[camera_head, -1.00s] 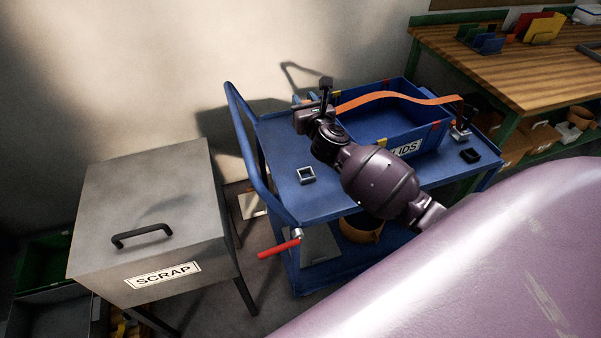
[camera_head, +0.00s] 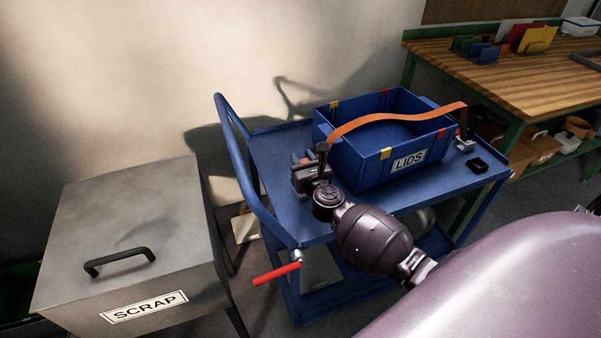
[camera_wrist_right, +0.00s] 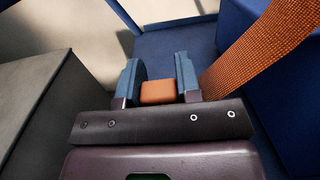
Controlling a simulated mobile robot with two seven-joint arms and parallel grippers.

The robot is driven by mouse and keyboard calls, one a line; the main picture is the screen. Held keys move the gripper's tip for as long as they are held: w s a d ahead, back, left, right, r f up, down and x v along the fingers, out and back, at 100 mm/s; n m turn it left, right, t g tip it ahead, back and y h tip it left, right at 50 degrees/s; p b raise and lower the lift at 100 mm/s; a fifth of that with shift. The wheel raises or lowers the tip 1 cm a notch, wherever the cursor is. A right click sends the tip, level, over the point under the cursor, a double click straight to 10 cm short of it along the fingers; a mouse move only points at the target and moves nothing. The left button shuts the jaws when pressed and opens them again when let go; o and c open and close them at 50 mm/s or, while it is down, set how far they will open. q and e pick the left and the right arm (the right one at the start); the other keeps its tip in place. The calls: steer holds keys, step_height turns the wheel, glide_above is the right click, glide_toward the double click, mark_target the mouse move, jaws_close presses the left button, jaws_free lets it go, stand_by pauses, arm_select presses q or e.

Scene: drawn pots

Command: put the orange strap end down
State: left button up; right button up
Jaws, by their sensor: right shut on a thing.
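An orange strap (camera_head: 395,116) arches over a blue crate (camera_head: 365,172) labelled LIDS on a blue cart. Its far end is at a grey holder (camera_head: 462,143) by the crate's right side. My right gripper (camera_head: 300,160) is low over the cart top, left of the crate. In the wrist view its blue fingers (camera_wrist_right: 158,85) are shut on the orange strap end (camera_wrist_right: 158,92), with the strap (camera_wrist_right: 265,48) rising to the right. Whether the end touches anything beneath is hidden. My left gripper is not in view.
The blue cart top (camera_head: 280,150) is bare at its left. A black square holder (camera_head: 477,165) sits right of the crate. A grey SCRAP bin (camera_head: 130,230) stands left of the cart. A wooden bench (camera_head: 520,85) is at the back right.

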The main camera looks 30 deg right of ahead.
step_height(320, 180, down, 4)
steer(key=shift+b, duration=0.95)
steer(key=shift+f, duration=0.1)
steer(key=shift+r, duration=0.2)
steer(key=shift+f, duration=0.25)
steer(key=o, duration=0.8)
steer(key=shift+o, duration=1)
